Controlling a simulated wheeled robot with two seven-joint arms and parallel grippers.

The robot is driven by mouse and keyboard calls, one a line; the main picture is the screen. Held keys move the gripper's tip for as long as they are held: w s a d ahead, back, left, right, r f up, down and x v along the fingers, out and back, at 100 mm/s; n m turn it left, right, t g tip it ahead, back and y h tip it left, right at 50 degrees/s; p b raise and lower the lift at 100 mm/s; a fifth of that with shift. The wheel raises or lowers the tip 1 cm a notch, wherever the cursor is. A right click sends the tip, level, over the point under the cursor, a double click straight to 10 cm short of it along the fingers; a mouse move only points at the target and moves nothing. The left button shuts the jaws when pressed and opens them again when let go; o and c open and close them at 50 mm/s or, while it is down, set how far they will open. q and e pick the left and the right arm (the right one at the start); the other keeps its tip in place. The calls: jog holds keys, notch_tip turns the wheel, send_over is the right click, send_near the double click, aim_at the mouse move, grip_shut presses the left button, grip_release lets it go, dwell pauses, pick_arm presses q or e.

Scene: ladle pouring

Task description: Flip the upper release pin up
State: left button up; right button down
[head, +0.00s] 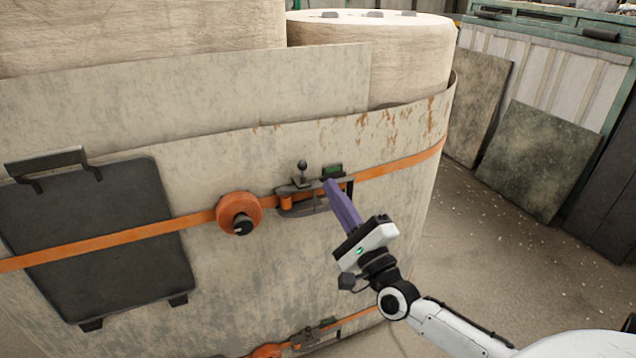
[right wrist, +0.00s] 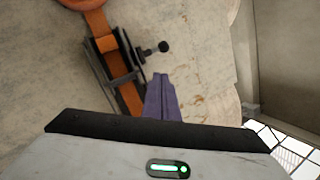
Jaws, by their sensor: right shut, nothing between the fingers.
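The upper latch (head: 312,197) sits on the orange strap (head: 400,165) around the worn pale ladle shell (head: 230,290). A dark ball-topped pin (head: 302,167), which I take as the upper release pin, stands out from the latch's top left; it also shows in the right wrist view (right wrist: 163,47). A small green block (head: 332,170) is beside it. My right gripper (head: 331,184) has its purple fingers shut and empty, tips just right of and below the pin, in front of the latch. I cannot tell whether they touch the latch. My left gripper is not in view.
An orange knob (head: 239,211) with a dark centre sits left of the latch on the strap. A dark panel (head: 90,230) with a handle is at the left. A second latch (head: 315,335) is lower down. Floor at the right (head: 480,260) is clear, with slabs leaning behind.

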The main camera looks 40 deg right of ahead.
aim_at(320, 183)
jog(key=shift+w+a+r+p, duration=0.35)
jog(key=shift+w+a+r, duration=0.65)
jog(key=shift+w, duration=0.2)
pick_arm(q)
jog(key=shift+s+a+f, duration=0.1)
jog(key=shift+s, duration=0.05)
pick_arm(e)
jog(key=shift+w+a+r, duration=0.15)
